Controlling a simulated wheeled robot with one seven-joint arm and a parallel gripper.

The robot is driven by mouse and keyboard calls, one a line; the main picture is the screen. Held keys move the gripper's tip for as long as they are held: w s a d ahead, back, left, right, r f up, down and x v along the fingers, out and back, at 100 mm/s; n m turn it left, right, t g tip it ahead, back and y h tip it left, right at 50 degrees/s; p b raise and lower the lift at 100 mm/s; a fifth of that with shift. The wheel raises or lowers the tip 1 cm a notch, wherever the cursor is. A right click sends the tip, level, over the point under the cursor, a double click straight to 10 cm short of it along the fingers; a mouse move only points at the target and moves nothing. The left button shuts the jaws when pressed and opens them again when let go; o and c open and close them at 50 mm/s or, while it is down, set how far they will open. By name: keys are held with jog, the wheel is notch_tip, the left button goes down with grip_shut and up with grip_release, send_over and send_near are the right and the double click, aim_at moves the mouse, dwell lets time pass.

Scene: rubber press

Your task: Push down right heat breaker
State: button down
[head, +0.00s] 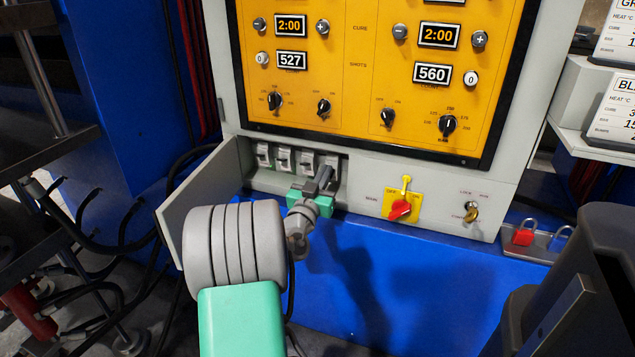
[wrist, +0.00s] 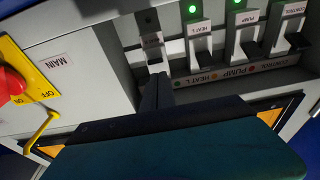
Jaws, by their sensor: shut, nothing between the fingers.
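The right heat breaker (head: 331,162) is the rightmost of the row in the open breaker box in the head view. In the wrist view it is the leftmost breaker (wrist: 153,40), partly behind my fingers. My gripper (head: 323,175) is shut and empty, its fingertips at the lower part of this breaker. The fingers (wrist: 157,88) also show in the wrist view, pointing at it; whether they touch it I cannot tell. A dark lever piece shows at its upper end there, and no green light is visible on it. Neighbouring breakers have dark levers at their lower ends.
The heat L breaker (wrist: 201,45) and pump breaker (wrist: 245,35) show lit green lights close beside. The open box door (head: 203,195) stands left of my gripper. The yellow MAIN switch (head: 402,205) with its red knob is to the right. The orange control panel (head: 365,90) is above.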

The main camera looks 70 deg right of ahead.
jog(key=a+f+b, duration=0.7)
jog(key=b, duration=0.4)
